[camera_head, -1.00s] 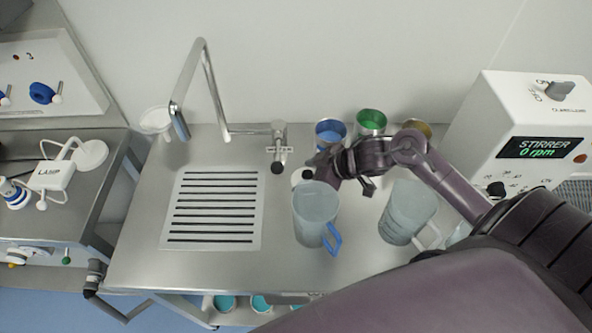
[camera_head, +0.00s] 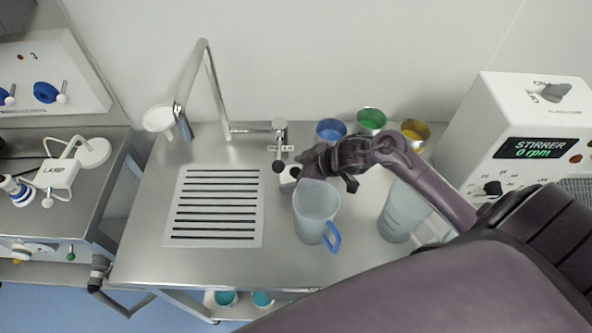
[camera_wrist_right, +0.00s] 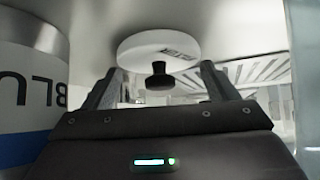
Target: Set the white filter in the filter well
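The white filter appears to be the round white disc with a black knob (camera_wrist_right: 158,50) in the right wrist view. In the head view a part of it shows (camera_head: 287,178) on the steel counter, left of my right gripper and behind the jug. My right gripper (camera_head: 302,168) is low over the counter at the disc. In the right wrist view its two fingers (camera_wrist_right: 160,85) stand apart, with the knob between them in the picture and gaps on both sides. I cannot pick out the filter well for certain. My left gripper is not in view.
A jug with a blue handle (camera_head: 316,212) stands just in front of my right gripper; a second clear jug (camera_head: 400,212) is right of it. Blue (camera_head: 330,130), green (camera_head: 371,121) and yellow (camera_head: 415,131) canisters stand behind. The slotted drain (camera_head: 215,205) is left; a white funnel-like cup (camera_head: 158,119) is back left.

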